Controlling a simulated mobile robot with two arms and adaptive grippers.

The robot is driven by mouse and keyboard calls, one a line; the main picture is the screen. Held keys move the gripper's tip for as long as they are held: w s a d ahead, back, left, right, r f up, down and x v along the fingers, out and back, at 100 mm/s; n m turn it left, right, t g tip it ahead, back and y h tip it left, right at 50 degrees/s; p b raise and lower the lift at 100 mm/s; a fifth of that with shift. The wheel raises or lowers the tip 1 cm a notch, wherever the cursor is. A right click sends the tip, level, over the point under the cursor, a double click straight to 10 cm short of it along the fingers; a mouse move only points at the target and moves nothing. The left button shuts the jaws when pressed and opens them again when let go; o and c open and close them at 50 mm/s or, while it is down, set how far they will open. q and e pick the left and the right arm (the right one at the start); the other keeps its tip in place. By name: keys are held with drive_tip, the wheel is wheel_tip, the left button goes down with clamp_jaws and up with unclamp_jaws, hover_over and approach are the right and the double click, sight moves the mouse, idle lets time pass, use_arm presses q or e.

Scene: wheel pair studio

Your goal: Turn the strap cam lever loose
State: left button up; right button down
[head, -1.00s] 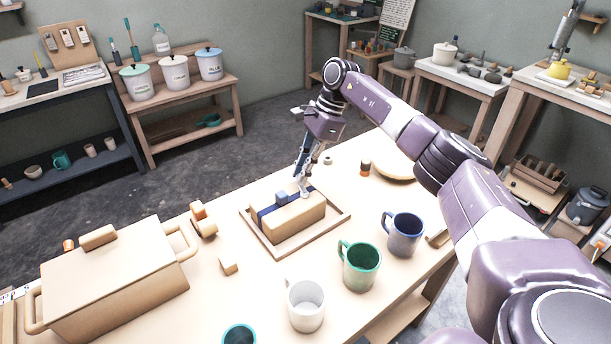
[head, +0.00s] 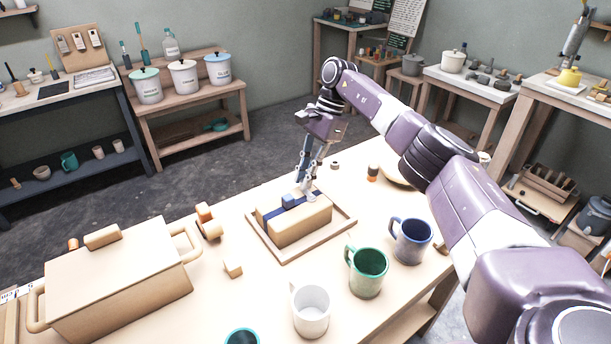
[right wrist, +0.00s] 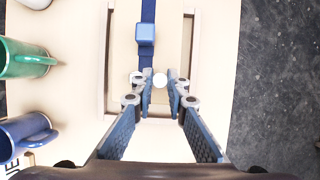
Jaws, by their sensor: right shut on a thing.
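A pale block mould (head: 305,219) lies in a shallow wooden tray (head: 283,256) on the table. A dark blue strap (head: 267,213) runs over it, with a blue cam buckle (head: 289,200) on top. The strap (right wrist: 148,10) and buckle (right wrist: 146,33) also show in the right wrist view. My right gripper (head: 308,193) reaches down to the mould's top beside the buckle. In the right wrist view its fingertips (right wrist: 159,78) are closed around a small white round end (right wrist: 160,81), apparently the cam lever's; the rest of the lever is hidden. My left gripper is out of view.
Green (head: 367,272), blue (head: 411,240) and white (head: 311,310) mugs stand in front of the tray. A large lidded box (head: 118,281) stands at left. A small block (head: 233,269) lies between. My right arm crosses above the table's right side.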

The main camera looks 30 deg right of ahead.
drive_tip(key=c, duration=1.9)
unclamp_jaws()
drive_tip(key=v, duration=0.7)
drive_tip(key=shift+r, duration=0.25)
